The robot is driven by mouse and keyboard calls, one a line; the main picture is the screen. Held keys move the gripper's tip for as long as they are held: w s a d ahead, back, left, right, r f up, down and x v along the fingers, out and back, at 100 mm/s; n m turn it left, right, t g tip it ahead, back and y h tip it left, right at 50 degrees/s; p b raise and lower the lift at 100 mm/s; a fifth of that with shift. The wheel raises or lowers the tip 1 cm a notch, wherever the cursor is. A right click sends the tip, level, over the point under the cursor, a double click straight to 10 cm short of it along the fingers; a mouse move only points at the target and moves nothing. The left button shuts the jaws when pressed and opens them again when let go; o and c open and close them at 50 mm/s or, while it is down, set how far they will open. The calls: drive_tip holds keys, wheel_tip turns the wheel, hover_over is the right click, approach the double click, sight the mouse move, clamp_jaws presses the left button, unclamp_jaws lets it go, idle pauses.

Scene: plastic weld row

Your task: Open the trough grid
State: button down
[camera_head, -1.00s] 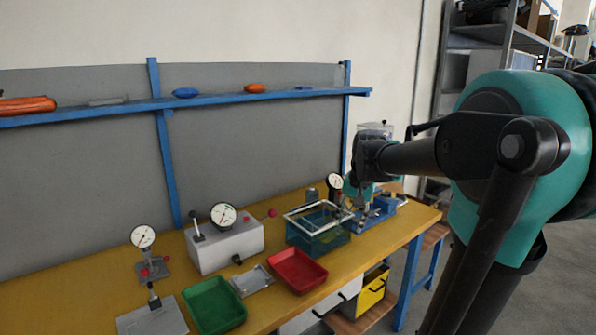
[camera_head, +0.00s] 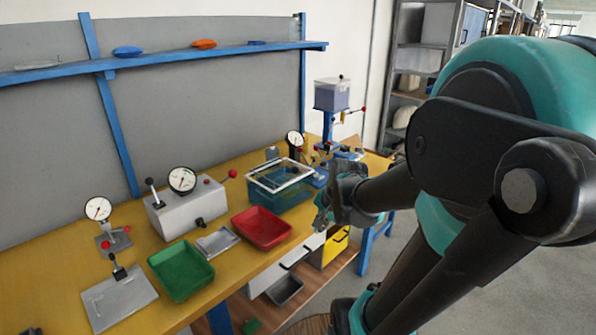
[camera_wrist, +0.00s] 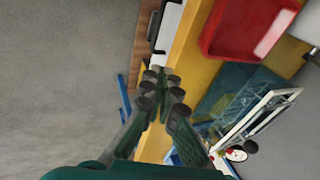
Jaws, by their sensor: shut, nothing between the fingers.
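The trough (camera_head: 272,203) is a teal see-through box on the yellow bench, with a pale-framed grid (camera_head: 281,173) lying over its top. In the wrist view the trough (camera_wrist: 222,88) is at the right, and the white grid frame (camera_wrist: 250,122) shows beside it. My gripper (camera_head: 325,212) is in front of and to the right of the trough, apart from it, near the bench's front edge. In the wrist view my gripper (camera_wrist: 158,90) has its fingers close together and empty, pointing past the bench edge. Whether the grid is hinged cannot be seen.
A red tray (camera_head: 262,228), a green tray (camera_head: 181,270) and a grey box with a dial (camera_head: 186,207) stand left of the trough. A blue machine (camera_head: 330,125) stands behind it at right. Yellow and white drawers (camera_head: 334,246) hang below the bench. Open floor lies at right.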

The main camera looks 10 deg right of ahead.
drive_tip(key=w+d+r+m+t+y, duration=0.2)
drive_tip(key=w+d+r+m, duration=0.2)
drive_tip(key=w+r+m, duration=1.05)
drive_tip(key=w+a+f+m, duration=0.1)
drive_tip(key=f, duration=0.1)
drive_tip(key=w+a+f+m, duration=0.1)
drive_tip(key=w+a+f, duration=0.1)
drive_tip(key=f, duration=0.1)
drive_tip(key=w+a+f+m, duration=0.1)
drive_tip(key=f, duration=0.2)
drive_tip(key=shift+w+a+f, duration=0.25)
drive_tip(key=shift+w+a, duration=0.1)
drive_tip(key=shift+a, duration=0.05)
drive_tip(key=shift+w+a+r, duration=0.2)
drive_tip(key=shift+r, duration=0.25)
drive_tip(key=shift+r, duration=0.1)
